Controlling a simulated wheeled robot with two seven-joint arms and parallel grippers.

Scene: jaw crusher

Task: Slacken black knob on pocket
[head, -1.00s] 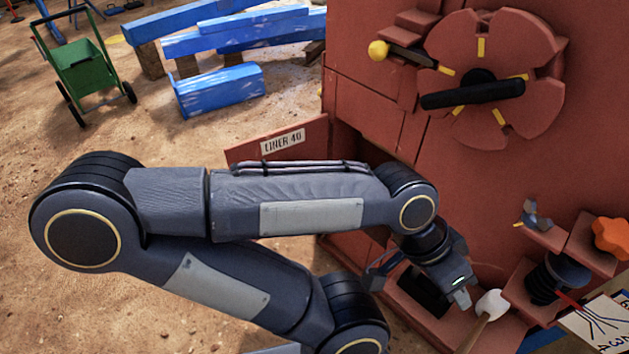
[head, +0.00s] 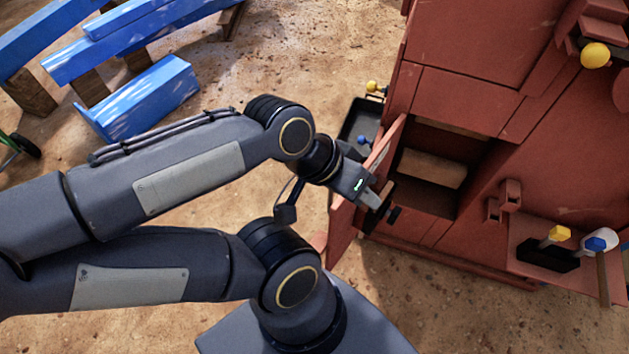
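My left gripper (head: 378,203) is at the open red door (head: 342,228) of the crusher, pointing down and right. Its fingers are small and partly merge with the door edge, so their gap is unclear. A small dark piece that looks like a black knob (head: 395,215) shows just beside the fingertips, on the door's inner side. I cannot tell whether the fingers touch it. The pocket itself is not clearly visible; the door is seen nearly edge-on and my gripper covers part of it. My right gripper is out of view.
The open compartment (head: 468,150) holds a light brown block (head: 432,168). A black tray (head: 358,118) lies behind the door. A ledge (head: 530,250) at right carries yellow (head: 559,233) and blue-tipped (head: 596,243) tools. Blue beams (head: 140,95) lie at upper left. Sandy ground in front is clear.

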